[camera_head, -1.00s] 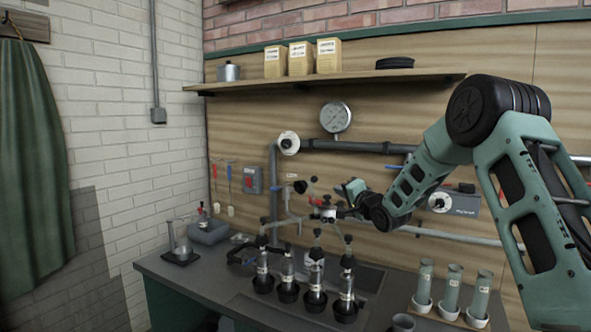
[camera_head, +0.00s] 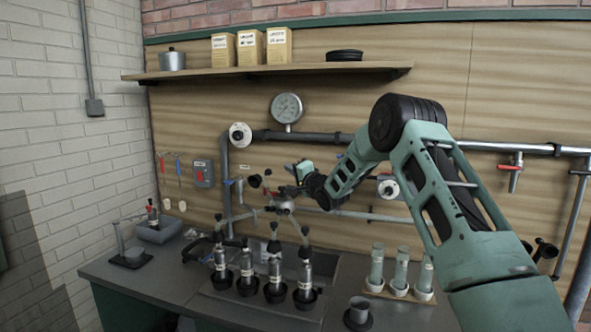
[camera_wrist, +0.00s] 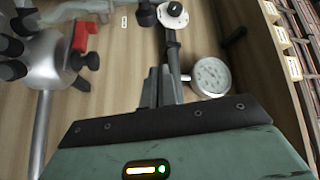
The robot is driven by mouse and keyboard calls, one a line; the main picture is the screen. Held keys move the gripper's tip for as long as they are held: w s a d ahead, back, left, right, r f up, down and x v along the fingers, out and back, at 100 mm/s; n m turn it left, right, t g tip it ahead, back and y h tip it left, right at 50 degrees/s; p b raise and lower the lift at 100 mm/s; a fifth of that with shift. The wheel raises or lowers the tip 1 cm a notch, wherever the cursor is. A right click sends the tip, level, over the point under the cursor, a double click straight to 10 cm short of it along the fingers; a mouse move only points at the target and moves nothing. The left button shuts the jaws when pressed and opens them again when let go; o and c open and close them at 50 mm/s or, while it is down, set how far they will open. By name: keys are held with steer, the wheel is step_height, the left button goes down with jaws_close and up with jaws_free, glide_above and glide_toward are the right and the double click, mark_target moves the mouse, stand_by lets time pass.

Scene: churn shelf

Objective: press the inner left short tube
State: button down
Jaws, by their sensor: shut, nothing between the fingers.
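Several upright metal cups with black tops stand in black holders on the counter; the inner left one (camera_head: 247,266) is second from the left. Short stems rise from their tops towards a metal claw piece with a red part (camera_head: 284,205) in front of the wall panel. I cannot tell which piece is the inner left short tube. The claw (camera_wrist: 50,65) also shows at the left of the wrist view, with black stubs and a red lever. My gripper (camera_head: 298,170) is up beside the claw, above the cups. In the wrist view its fingers (camera_wrist: 163,88) are together and empty.
A gauge (camera_head: 287,107) and grey pipes are on the wall panel, below a shelf (camera_head: 270,72) with boxes. Clear tubes in a rack (camera_head: 400,270) stand on the counter's right, with a small grey cup (camera_head: 358,309) in front. A sink lies behind the metal cups.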

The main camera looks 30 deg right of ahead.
mark_target(271, 173)
steer(key=w+a+p, duration=0.1)
steer(key=p, duration=0.1)
steer(key=w+a+p, duration=0.2)
steer(key=shift+w+a+f, duration=0.15)
steer(key=shift+a+f, duration=0.15)
steer(key=shift+f, duration=0.1)
stand_by(0.4)
steer(key=b, duration=0.2)
steer(key=a+f+n+b, duration=0.1)
steer(key=b, duration=0.1)
steer(key=shift+s+a, duration=0.3)
steer(key=shift+s, duration=0.05)
steer(key=shift+s+a+f+n+t+y+b, duration=0.4)
steer(key=shift+a+n+b, duration=0.7)
steer(key=shift+b, duration=1.35)
steer(key=shift+s+a+f+n+t+y+b, duration=0.2)
steer(key=shift+s+a+f+n+y+b, duration=0.7)
steer(key=shift+b, duration=1.6)
steer(key=shift+s+a+f+n+t+y+b, duration=0.25)
steer(key=shift+a+n+b, duration=1.05)
steer(key=shift+b, duration=1.15)
steer(key=shift+a, duration=0.15)
steer(key=shift+r, duration=0.15)
